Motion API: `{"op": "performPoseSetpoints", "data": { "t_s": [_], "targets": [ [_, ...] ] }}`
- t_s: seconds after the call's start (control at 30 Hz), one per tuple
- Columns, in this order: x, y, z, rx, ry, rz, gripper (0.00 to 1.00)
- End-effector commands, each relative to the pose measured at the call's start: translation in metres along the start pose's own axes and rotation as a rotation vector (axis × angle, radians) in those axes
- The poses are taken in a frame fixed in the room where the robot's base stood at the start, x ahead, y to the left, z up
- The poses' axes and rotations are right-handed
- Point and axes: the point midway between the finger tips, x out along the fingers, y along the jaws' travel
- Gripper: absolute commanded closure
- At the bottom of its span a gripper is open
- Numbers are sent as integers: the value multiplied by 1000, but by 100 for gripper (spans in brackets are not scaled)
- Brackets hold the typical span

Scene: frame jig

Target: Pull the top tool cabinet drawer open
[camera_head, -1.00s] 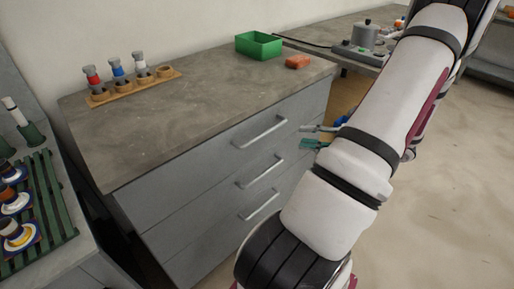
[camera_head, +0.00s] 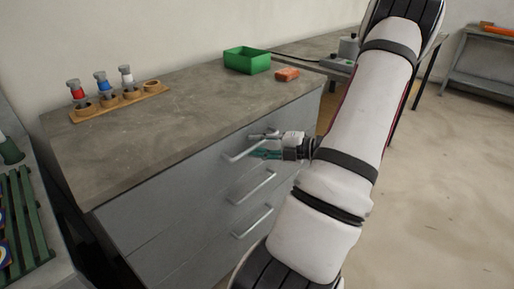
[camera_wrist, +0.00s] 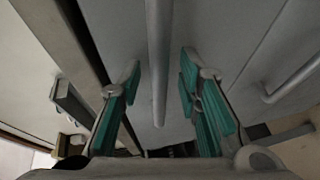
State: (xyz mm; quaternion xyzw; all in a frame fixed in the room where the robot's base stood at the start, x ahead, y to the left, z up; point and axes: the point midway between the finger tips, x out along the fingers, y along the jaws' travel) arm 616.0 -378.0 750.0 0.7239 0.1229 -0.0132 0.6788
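The grey tool cabinet has a stack of drawers, and its top drawer (camera_head: 165,203) looks flush with the front. The top drawer's bar handle (camera_head: 238,155) is at the upper right of the front. My gripper (camera_head: 264,146) is at the right end of this handle. In the wrist view, the open fingers (camera_wrist: 162,72) with teal pads stand on either side of the light handle bar (camera_wrist: 159,50), with gaps visible on both sides. Whether the fingertips reach past the bar is hard to tell.
Two lower handles, the middle one (camera_head: 258,187) and the bottom one (camera_head: 252,221), sit below. On the cabinet top are a green bin (camera_head: 247,65), an orange block (camera_head: 287,74) and a wooden rack (camera_head: 118,106) with bottles. Open floor (camera_head: 440,190) lies to the right.

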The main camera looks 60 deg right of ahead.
Motion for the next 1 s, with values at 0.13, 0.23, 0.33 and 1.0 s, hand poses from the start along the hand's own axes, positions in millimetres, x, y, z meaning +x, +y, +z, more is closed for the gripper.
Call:
{"op": "performPoseSetpoints", "data": {
  "t_s": [0.13, 0.23, 0.33, 1.0],
  "targets": [
    [2, 0, 0, 0, 0, 0, 69],
    [2, 0, 0, 0, 0, 0, 69],
    [2, 0, 0, 0, 0, 0, 78],
    [-24, -3, -11, 6, -1, -2, 100]
  ]
}}
